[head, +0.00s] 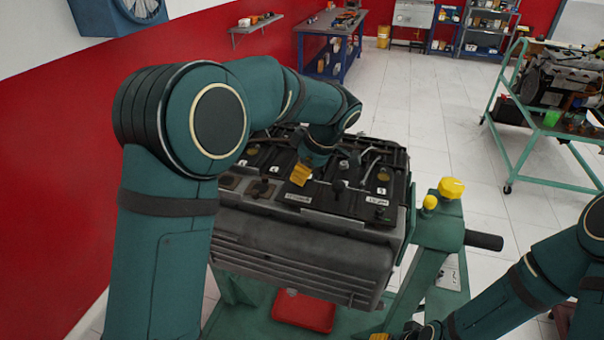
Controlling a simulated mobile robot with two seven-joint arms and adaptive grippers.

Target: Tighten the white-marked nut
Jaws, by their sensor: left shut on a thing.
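The dark engine (310,250) sits on a green stand in front of me, its top cover facing up with numbered and lettered white labels. My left gripper (300,175) reaches down over the top of the engine with its yellow fingertips at the cover. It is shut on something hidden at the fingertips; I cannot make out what. I cannot pick out the white-marked nut; the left arm hides part of the cover. My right gripper (395,335) is low at the bottom edge, mostly cut off, away from the engine top.
The green stand has a post with yellow knobs (452,187) and a black handle (484,241) right of the engine. A red tray (303,311) lies below the engine. A green cart (510,150) with another engine stands at right. The white floor between is clear.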

